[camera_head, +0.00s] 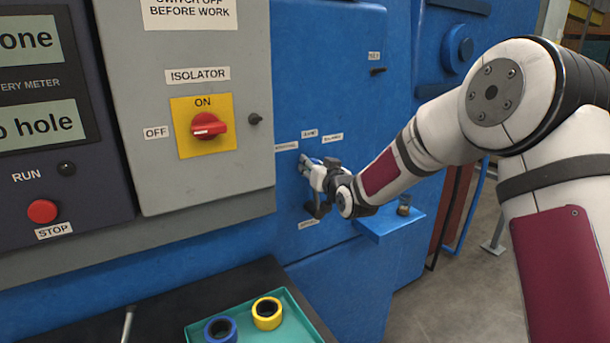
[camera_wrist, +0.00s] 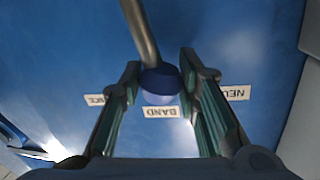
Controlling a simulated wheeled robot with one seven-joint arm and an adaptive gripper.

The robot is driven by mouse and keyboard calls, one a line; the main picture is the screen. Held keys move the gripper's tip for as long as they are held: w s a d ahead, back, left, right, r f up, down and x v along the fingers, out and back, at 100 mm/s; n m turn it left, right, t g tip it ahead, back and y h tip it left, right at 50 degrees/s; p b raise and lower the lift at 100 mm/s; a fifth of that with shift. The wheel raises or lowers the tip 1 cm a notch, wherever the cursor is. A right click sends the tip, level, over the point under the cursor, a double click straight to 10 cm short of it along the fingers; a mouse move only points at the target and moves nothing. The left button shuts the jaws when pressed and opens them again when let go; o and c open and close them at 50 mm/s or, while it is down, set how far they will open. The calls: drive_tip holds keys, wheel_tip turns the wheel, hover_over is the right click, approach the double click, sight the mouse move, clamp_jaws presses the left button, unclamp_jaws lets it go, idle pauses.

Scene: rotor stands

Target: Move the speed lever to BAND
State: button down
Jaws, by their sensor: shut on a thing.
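The speed lever (camera_wrist: 143,35) is a metal rod with a dark blue ball knob (camera_wrist: 158,82) on its end. In the wrist view the knob sits between the two finger pads of my gripper (camera_wrist: 160,70), and the fingers are shut on it. The BAND label (camera_wrist: 162,112) shows just past the knob, in line with it. The neutral label (camera_wrist: 234,93) is to the right and the balance label (camera_wrist: 95,100) to the left. In the head view my gripper (camera_head: 308,168) is at the blue panel below these labels and hides most of the lever.
A grey isolator box (camera_head: 195,195) with a red knob (camera_head: 208,126) stands left of my gripper. A blue ledge (camera_head: 395,225) juts out at the lower right.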

drive_tip(key=shift+w+d+r+m+b, duration=0.1)
drive_tip(key=shift+w+d+m+b, duration=0.3)
drive_tip(key=shift+w+d+m, duration=0.35)
drive_tip(key=shift+s+d, duration=0.15)
drive_tip(key=c, duration=1.2)
unclamp_jaws()
drive_tip(key=v, duration=1.2)
drive_tip(key=shift+r, duration=0.15)
